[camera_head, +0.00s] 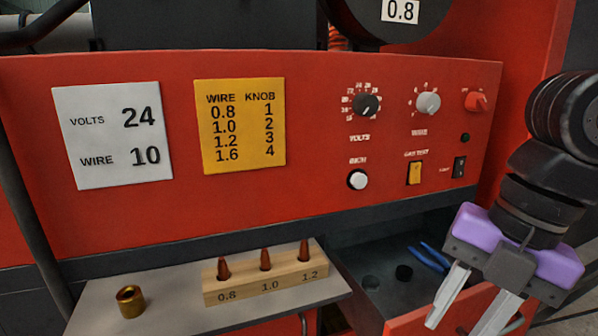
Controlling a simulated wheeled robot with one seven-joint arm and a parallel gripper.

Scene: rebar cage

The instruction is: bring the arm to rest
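My arm comes in from the right edge, in front of the red machine. My gripper (456,328), with a purple body and two pale metal fingers, hangs at the lower right and points down and to the left. The fingers are apart with nothing seen between them. The gripper is in front of the right part of an open red drawer (408,322), below the control panel (315,200). The far fingertip reaches the picture's bottom edge.
A shelf (165,305) at the lower left holds a brass cup-like part (130,301) and a wooden block (292,285) with three copper tips. Blue-handled pliers (430,258) lie in the drawer. The panel carries knobs (366,104), switches and two label cards (112,135).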

